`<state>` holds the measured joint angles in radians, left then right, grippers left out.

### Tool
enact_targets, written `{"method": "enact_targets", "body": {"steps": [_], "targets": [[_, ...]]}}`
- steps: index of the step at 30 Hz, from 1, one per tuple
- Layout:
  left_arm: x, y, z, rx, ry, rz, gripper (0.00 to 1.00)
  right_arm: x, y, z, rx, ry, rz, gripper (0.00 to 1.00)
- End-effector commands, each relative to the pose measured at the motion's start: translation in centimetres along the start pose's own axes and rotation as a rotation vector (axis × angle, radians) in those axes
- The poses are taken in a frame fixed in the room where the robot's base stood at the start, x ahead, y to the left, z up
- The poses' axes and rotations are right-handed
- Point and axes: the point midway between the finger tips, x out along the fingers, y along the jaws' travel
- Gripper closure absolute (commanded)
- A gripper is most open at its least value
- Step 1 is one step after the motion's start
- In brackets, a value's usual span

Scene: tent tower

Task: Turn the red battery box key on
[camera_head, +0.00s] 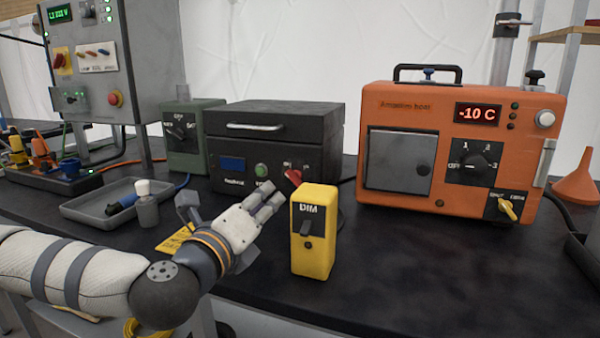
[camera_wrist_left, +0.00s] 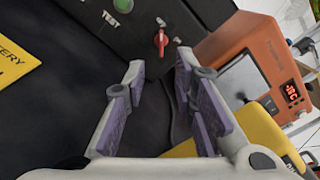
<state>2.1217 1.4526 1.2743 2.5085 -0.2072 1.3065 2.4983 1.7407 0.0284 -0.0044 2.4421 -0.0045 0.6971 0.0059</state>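The red key (camera_head: 293,176) sits on the front face of the black battery box (camera_head: 230,160), near its right side. In the left wrist view the red key (camera_wrist_left: 160,40) stands upright on the dark panel, beyond the fingertips. My left gripper (camera_head: 268,200) is in front of the box, just left of and below the key. In the left wrist view its two fingers (camera_wrist_left: 158,80) are spread apart with nothing between them, and the key lies ahead of the gap, not touched. My right gripper is in neither view.
A yellow DIM box (camera_head: 313,255) stands close to the right of my left gripper. The orange box (camera_head: 455,150) stands at the right. The front right tabletop is clear.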

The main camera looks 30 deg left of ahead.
Motion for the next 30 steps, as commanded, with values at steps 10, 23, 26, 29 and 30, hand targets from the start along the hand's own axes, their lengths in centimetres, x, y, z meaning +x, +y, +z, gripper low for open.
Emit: {"method": "enact_targets", "body": {"steps": [10, 23, 26, 29, 30], "targets": [[6.6, -0.1, 0.0, 0.003, 0.0, 0.0, 0.75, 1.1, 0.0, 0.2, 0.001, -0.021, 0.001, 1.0], [12.1, 0.0, -0.1, 0.001, 0.003, 0.0, 0.75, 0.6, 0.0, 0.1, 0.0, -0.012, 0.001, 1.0], [12.1, 0.0, -0.1, 0.002, 0.003, 0.0, 0.75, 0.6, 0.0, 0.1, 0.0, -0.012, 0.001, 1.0], [12.1, 0.0, -0.1, 0.002, 0.003, 0.0, 0.82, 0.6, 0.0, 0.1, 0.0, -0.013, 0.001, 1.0], [12.1, 0.0, -0.1, 0.002, 0.003, 0.0, 0.91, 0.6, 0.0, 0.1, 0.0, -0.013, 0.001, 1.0]]}}
